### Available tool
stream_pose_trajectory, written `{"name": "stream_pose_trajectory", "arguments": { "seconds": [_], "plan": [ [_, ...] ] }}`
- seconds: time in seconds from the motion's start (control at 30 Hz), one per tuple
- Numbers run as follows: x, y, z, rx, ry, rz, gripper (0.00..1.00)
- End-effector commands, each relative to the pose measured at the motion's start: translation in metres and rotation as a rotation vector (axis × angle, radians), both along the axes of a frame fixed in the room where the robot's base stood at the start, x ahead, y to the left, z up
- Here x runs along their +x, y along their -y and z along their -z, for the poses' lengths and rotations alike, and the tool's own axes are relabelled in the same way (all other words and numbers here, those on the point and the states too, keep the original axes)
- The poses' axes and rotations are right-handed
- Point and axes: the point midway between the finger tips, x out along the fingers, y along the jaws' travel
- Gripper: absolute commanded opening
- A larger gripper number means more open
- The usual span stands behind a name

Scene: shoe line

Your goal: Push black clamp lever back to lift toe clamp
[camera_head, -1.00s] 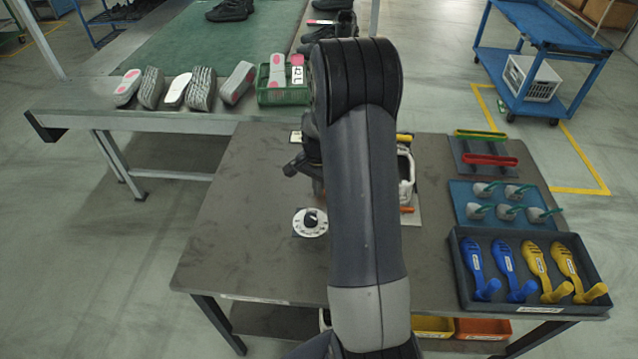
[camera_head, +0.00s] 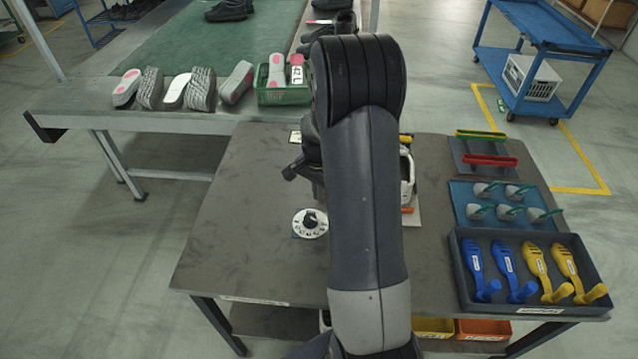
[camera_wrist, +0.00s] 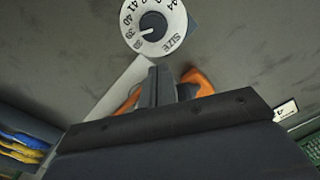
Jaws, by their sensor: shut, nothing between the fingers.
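In the wrist view my gripper (camera_wrist: 163,78) is shut and empty, its two dark fingers close together. Orange parts (camera_wrist: 196,80) show on both sides of the fingers, beside a pale grey plate or bar. In the head view my arm covers most of the white device (camera_head: 407,175) on the table. Only its right side shows, with a yellow bit above and an orange bit below. I cannot make out the black clamp lever or the toe clamp in either view. Whether my fingers touch anything is not clear.
A white size dial (camera_head: 310,223) with a black knob sits on the grey table (camera_head: 240,200); it also shows in the wrist view (camera_wrist: 152,25). A green bin (camera_head: 284,96) stands on the bench behind.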

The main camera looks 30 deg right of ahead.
Motion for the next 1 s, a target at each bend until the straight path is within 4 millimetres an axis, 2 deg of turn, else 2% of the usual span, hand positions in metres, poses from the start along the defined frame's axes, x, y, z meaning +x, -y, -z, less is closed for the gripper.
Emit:
{"name": "stream_pose_trajectory", "arguments": {
  "seconds": [0.1,1.0],
  "plan": [
    [0.000,0.000,-0.013,0.000,0.001,0.000,0.00],
    [0.000,0.000,-0.084,0.001,0.000,-0.001,0.00]
  ]
}}
